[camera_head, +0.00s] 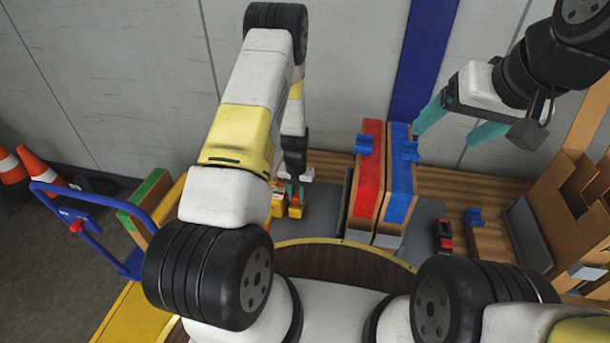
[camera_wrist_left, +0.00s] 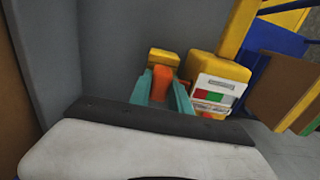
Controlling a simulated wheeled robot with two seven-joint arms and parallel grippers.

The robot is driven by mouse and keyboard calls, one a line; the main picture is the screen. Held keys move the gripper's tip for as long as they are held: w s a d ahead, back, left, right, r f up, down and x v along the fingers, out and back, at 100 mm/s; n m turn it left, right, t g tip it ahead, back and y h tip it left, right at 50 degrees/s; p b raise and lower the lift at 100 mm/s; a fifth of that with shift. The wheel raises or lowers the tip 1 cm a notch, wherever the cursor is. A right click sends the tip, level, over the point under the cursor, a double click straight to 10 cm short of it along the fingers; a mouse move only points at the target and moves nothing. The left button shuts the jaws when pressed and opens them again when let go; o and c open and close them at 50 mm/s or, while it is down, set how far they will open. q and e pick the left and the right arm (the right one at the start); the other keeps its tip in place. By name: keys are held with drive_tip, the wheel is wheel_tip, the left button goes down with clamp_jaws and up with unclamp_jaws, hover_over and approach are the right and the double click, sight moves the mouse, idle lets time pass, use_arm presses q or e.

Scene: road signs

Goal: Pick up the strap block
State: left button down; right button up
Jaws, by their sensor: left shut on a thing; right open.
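A small yellow block with an orange part, which looks like the strap block (camera_head: 296,211), stands on the grey surface left of the upright boards. It also shows in the left wrist view (camera_wrist_left: 164,59). My left gripper (camera_head: 295,188) points down at it. In the left wrist view its teal fingers (camera_wrist_left: 162,88) are shut on the orange part, one on each side. I cannot tell whether the block is clear of the surface. My right gripper (camera_head: 456,126) is open and empty, high at the right near the wall.
A yellow box with a white panel and red and green marks (camera_wrist_left: 214,96) stands close beside the block. A red-faced board (camera_head: 368,185) and a blue-faced board (camera_head: 400,190) stand upright to the right. A divided cardboard box (camera_head: 560,205) is at far right.

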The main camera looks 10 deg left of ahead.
sight(297, 194)
use_arm(q)
drive_tip(key=shift+r, duration=0.55)
wheel_tip(297, 194, up, 2)
drive_tip(key=shift+r, duration=0.15)
drive_tip(key=s+d, duration=0.1)
drive_tip(key=s, duration=0.6)
drive_tip(key=s+d+r, duration=0.1)
drive_tip(key=s+d, duration=0.1)
drive_tip(key=s, duration=0.6)
drive_tip(key=shift+s+d+r, duration=0.3)
drive_tip(key=c, duration=1.8)
unclamp_jaws()
clamp_jaws()
